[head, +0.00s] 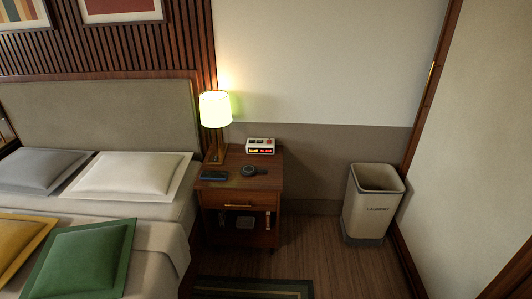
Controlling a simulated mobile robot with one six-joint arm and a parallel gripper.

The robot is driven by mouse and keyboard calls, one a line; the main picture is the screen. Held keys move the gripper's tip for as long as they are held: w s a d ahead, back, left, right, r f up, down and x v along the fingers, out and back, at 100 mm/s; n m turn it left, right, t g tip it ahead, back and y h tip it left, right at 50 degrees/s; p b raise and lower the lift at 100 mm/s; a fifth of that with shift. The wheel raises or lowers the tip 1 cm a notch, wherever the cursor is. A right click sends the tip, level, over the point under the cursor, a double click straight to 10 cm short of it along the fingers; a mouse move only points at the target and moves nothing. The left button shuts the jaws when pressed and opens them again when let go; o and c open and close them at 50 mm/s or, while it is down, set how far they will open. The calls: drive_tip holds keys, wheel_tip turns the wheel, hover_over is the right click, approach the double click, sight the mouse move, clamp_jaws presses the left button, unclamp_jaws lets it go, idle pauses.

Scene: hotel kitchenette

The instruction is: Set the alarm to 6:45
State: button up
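A small white alarm clock (260,146) stands on the back right of the wooden nightstand (262,182). Its dark front shows lit red and yellow digits, too small to read. Red and dark buttons or panels show on its top. My gripper is not in view, and nothing touches the clock.
A lit lamp (215,110) stands left of the clock. A dark phone-like slab (214,176) and a round dark object (249,170) lie in front. The bed (160,235) is on the left, a laundry bin (372,205) on the right. Floor between nightstand and bin is clear.

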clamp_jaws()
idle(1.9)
